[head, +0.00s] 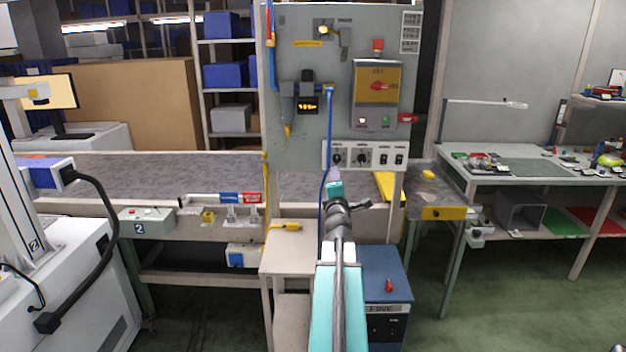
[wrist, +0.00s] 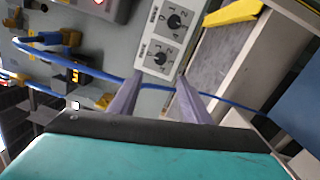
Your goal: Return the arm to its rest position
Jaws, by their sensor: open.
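My arm (head: 340,300) reaches forward from the bottom of the head view, teal and dark grey. My gripper (head: 336,174) is at its far end, in front of the lower part of the grey control panel (head: 300,120). In the wrist view my gripper (wrist: 158,77) shows two purple-grey fingers, spread apart with nothing between them. Beyond the fingertips is the white switch strip with black knobs (wrist: 163,38), which is also in the head view (head: 362,156). The fingers look apart from it, though the exact gap is hard to judge.
A blue cable (head: 329,130) hangs beside my gripper and crosses behind the fingers in the wrist view (wrist: 100,72). A grey conveyor (head: 150,178) runs behind, with a yellow part (head: 390,187) at right. A blue cabinet (head: 388,275) stands below. Open floor (head: 500,310) lies at right.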

